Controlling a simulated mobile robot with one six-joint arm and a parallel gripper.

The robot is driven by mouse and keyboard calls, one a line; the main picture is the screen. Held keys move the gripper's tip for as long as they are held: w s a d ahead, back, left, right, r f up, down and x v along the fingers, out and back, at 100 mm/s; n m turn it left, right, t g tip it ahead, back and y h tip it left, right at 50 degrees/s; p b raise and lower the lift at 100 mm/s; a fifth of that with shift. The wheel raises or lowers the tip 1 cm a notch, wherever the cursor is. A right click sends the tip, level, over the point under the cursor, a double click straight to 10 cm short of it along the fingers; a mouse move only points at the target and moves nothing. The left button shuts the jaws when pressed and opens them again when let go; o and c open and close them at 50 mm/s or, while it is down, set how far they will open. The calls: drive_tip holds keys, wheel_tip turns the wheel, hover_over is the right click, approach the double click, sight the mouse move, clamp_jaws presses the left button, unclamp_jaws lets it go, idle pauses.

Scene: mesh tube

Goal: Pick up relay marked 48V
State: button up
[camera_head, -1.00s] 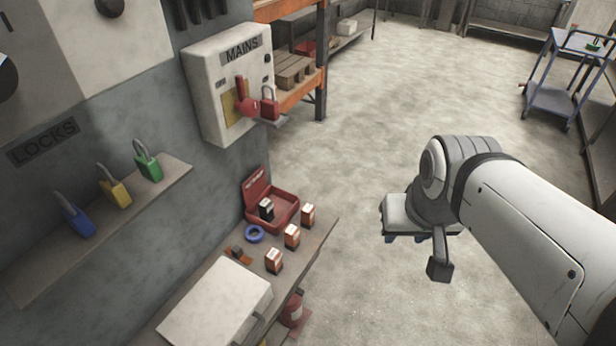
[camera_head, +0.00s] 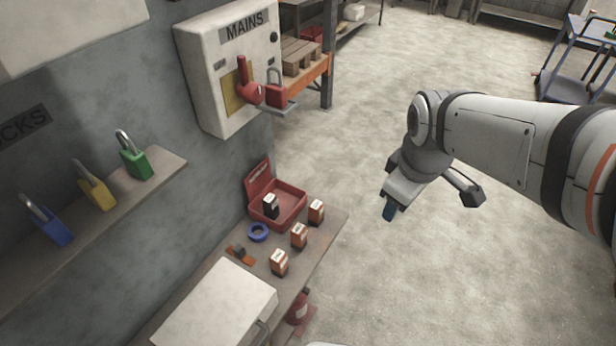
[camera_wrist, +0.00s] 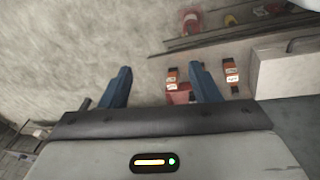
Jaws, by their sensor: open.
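Three small relays with orange and white faces stand in a row on the bench: one near the front (camera_head: 279,262), one in the middle (camera_head: 299,235) and one at the far right (camera_head: 316,211). A dark relay (camera_head: 270,205) stands at the red box. Their markings are too small to read, so I cannot tell which is 48V. My gripper (camera_head: 390,208) is over the floor, right of the bench and apart from the relays. In the wrist view my gripper (camera_wrist: 162,82) has its blue fingers spread with nothing held. Two orange and white relays show beyond it there.
The open red box (camera_head: 290,212), a blue tape ring (camera_head: 258,232) and a pale case (camera_head: 215,305) occupy the bench. The MAINS box (camera_head: 225,75) with a red padlock (camera_head: 276,92) is above. A shelf with padlocks (camera_head: 100,210) juts out left.

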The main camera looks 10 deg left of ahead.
drive_tip(key=w+a+f+n+g+b, duration=0.1)
drive_tip(key=w+a+f+n+b, duration=0.35)
drive_tip(key=a+f+n, duration=0.6)
drive_tip(key=n+b, duration=0.2)
drive_tip(key=n, duration=0.7)
hover_over(298, 227)
drive_tip(key=shift+h, duration=0.4)
drive_tip(key=f, duration=0.4)
drive_tip(key=s+f, duration=0.1)
drive_tip(key=f, duration=0.1)
drive_tip(key=shift+d+f, duration=0.35)
drive_tip(key=shift+d, duration=0.05)
drive_tip(key=shift+n, duration=0.55)
drive_tip(key=f, duration=0.5)
drive_tip(key=w+f, duration=0.1)
drive_tip(key=f, duration=0.2)
drive_tip(key=shift+a+f, duration=0.1)
drive_tip(key=shift+a, duration=0.2)
drive_tip(key=shift+c, duration=0.3)
drive_tip(key=c, duration=1)
